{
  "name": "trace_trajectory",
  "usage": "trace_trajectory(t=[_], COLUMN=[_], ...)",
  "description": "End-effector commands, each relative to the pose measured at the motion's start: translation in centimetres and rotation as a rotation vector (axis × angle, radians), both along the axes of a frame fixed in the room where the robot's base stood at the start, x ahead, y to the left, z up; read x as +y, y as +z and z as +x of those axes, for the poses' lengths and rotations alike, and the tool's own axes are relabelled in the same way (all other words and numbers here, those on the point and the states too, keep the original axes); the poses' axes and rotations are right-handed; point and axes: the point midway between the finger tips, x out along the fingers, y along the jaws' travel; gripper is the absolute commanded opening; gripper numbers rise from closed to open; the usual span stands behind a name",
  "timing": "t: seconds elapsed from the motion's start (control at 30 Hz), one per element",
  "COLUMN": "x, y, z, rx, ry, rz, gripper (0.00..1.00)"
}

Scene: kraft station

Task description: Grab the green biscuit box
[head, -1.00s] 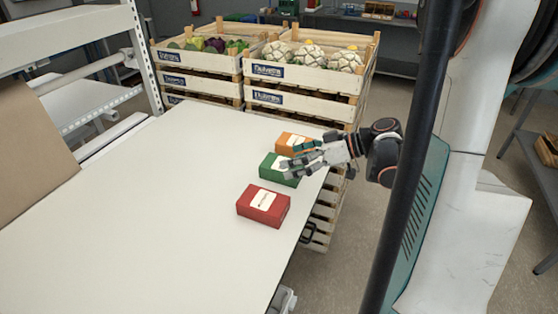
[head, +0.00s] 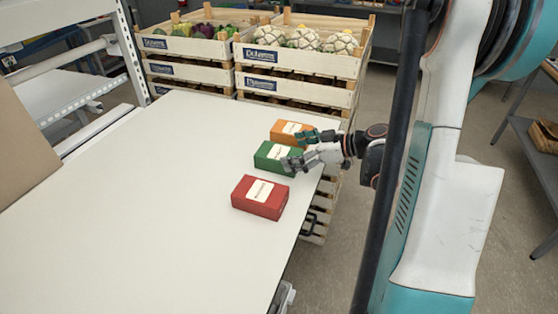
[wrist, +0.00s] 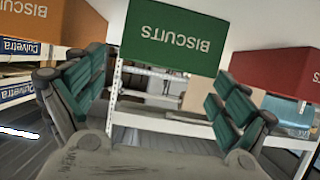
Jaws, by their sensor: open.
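The green biscuit box (head: 268,153) lies flat on the white table, between an orange box (head: 285,128) and a red box (head: 259,198). My gripper (head: 295,149) is at the right end of the green box, with its fingers spread around that end and empty. Part of that end is hidden behind the fingers. In the wrist view the green box (wrist: 172,38) is straight ahead, its lettering upside down, and lies beyond the gap between my open fingers (wrist: 160,78). I cannot tell whether any finger touches it.
The red box also shows at the right of the wrist view (wrist: 280,72), the orange one at the left (wrist: 40,22). Stacked vegetable crates (head: 295,60) stand behind the table (head: 130,220). A brown panel (head: 25,150) stands at the left. The table's middle is clear.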

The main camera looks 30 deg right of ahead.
Motion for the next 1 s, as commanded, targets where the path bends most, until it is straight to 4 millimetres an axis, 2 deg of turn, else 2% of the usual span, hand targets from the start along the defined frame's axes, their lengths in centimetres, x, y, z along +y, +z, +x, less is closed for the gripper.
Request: trace_trajectory(t=[0.33, 0.67, 0.87, 0.9, 1.0], x=[2.7, 3.0, 3.1, 3.1, 3.1], y=[-1.9, -2.0, -2.0, -2.0, -1.9], z=[3.0, 3.5, 3.5, 3.5, 3.5], rx=[0.001, 0.001, 0.001, 0.001, 0.001], ry=[0.002, 0.0, 0.001, 0.001, 0.001], rz=[-0.001, 0.001, 0.001, 0.001, 0.001], gripper=[0.94, 0.94, 0.49, 0.46, 0.45])
